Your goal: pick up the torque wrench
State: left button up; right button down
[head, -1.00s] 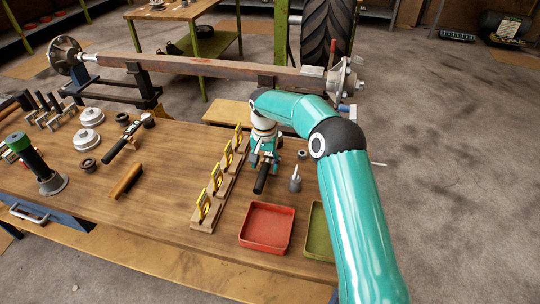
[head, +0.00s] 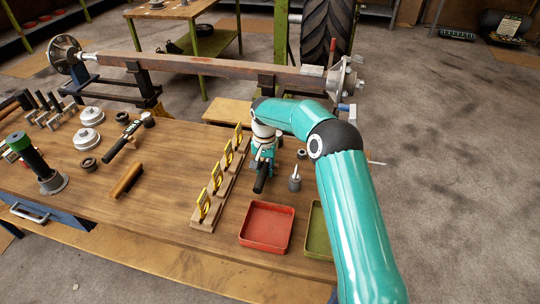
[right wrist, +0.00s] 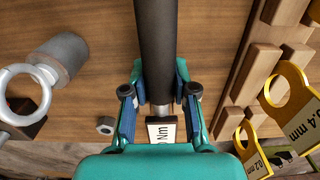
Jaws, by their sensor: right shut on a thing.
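The torque wrench (head: 261,180) shows in the head view as a black handle on the wooden bench, pointing toward the front. My right gripper (head: 264,155) is over it, on the right part of the bench. In the right wrist view the dark handle (right wrist: 155,45) runs between the two fingers of my right gripper (right wrist: 160,95), with a white "Nm" label below it. The gripper is shut on the wrench. Much of the wrench is hidden by the gripper and arm. Whether it is clear of the bench cannot be told. My left gripper is not in view.
Wooden stands with yellow gauges (head: 216,177) are close on the left. A red tray (head: 267,205) lies in front; a similar dark-handled tool (head: 122,143) lies farther left.

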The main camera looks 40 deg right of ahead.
jog(key=shift+w+r, duration=0.1)
jog(key=shift+r, duration=0.1)
jog(key=shift+r, duration=0.5)
notch_tip(320, 180, up, 19)
jog(key=p, duration=0.2)
jog(key=shift+f, duration=0.1)
jog(key=c, duration=1.6)
grip_release()
grip_shut()
